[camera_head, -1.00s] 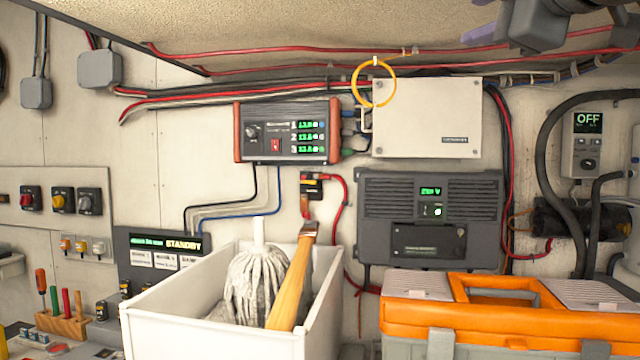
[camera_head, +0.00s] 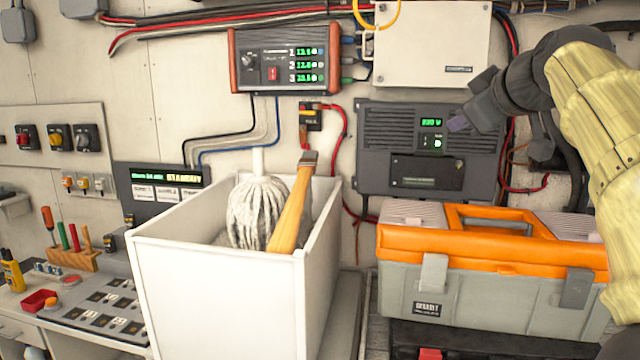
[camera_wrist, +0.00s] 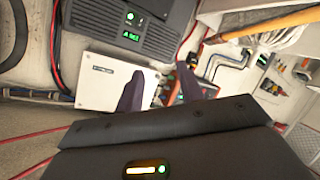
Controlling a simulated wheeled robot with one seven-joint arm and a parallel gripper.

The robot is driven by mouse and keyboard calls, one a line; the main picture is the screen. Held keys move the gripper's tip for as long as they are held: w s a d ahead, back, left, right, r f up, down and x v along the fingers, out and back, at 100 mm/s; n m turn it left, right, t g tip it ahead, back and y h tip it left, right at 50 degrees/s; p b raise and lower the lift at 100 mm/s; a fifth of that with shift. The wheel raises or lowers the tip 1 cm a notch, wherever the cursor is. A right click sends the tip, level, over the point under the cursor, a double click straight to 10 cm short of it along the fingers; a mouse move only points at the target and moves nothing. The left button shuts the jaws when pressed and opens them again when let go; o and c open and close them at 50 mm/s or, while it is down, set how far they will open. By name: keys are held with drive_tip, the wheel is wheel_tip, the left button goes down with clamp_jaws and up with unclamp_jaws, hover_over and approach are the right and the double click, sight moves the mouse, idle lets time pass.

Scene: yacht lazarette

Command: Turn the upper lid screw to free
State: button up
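A dark grey ribbed unit (camera_head: 375,135) with a green display hangs on the back wall. A black lid panel (camera_head: 427,174) covers part of its lower front. A small mark near the lid's upper right corner may be the upper screw (camera_head: 459,164); it is too small to tell its turn. My gripper (camera_head: 471,102) is in front of the unit's upper right part, above the lid and apart from it. In the wrist view, the two dark fingers of my gripper (camera_wrist: 160,72) stand apart with nothing between them. The ribbed unit (camera_wrist: 95,25) shows at the top there.
An orange and grey toolbox (camera_head: 490,275) stands below the unit. A white bin (camera_head: 215,300) with a mop and a wooden handle is left of it. A white box (camera_head: 425,45) hangs above the unit. Red and black cables run close beside it.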

drive_tip(key=s+a+f+m+g, duration=0.1)
drive_tip(key=a+f+m+g, duration=0.15)
drive_tip(key=f, duration=1.35)
drive_tip(key=s+a+f+m+g, duration=0.1)
drive_tip(key=a+f+m+g, duration=0.2)
drive_tip(key=f, duration=1.3)
drive_tip(key=s+a+f+m+g, duration=0.1)
drive_tip(key=s+a+f+g, duration=0.1)
drive_tip(key=s+f, duration=0.7)
drive_tip(key=s+a+f+m+g+h, duration=0.1)
drive_tip(key=s+f+g, duration=0.3)
drive_tip(key=s+f, duration=0.5)
wheel_tip(320, 180, down, 3)
drive_tip(key=shift+a+f, duration=0.1)
drive_tip(key=shift+a, duration=0.35)
drive_tip(key=shift+m, duration=0.25)
